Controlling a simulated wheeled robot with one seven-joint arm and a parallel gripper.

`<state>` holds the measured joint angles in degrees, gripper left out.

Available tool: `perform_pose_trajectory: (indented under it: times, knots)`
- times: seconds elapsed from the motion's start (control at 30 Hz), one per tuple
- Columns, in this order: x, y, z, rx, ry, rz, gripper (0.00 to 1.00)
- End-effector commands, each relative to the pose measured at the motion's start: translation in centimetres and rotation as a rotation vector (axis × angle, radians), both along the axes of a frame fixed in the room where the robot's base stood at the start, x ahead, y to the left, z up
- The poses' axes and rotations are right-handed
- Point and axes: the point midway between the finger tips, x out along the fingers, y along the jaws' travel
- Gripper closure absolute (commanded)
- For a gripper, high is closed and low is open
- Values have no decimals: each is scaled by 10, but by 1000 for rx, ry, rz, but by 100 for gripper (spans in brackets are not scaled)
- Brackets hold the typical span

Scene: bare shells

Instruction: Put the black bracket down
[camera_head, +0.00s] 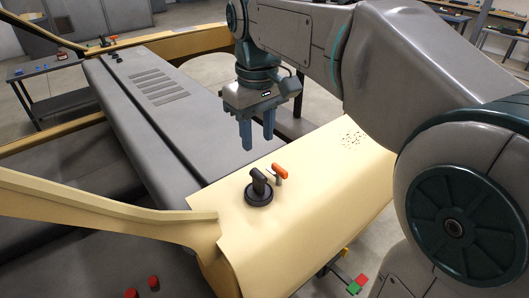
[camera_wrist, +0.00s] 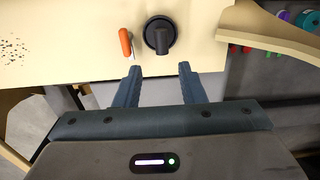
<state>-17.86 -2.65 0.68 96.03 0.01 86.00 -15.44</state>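A black part with a round base and an upright arm (camera_head: 259,194) stands on the cream panel (camera_head: 330,185); I take it for the black bracket, though I cannot be sure. It also shows in the wrist view (camera_wrist: 159,36), just beyond the fingertips. My gripper (camera_head: 258,144) hangs above the panel, fingers pointing down and apart. In the wrist view my gripper (camera_wrist: 160,68) has nothing between its fingers. The gripper is clear of the black part.
An orange-handled lever (camera_head: 280,171) stands close beside the black part, and it shows in the wrist view (camera_wrist: 126,43). A cream beam (camera_head: 110,205) runs in from the left. Red buttons (camera_head: 153,283) sit at lower left. The panel's right side is mostly clear.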

Motion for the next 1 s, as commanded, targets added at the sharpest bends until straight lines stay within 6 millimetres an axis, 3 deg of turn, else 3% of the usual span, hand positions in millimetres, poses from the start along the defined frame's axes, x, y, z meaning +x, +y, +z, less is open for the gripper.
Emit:
perform_pose_trajectory:
  times: [0.17, 0.27, 0.63, 0.8, 1.0]
  knots:
    - [-2, -3, 1, 2, -4, -11, 64]
    - [-11, -16, -8, 8, -23, -59, 64]
    - [-89, -97, -99, 59, -185, -430, 64]
    - [-117, -114, -133, 75, -235, -543, 64]
    - [-127, -119, -146, 82, -256, -583, 64]
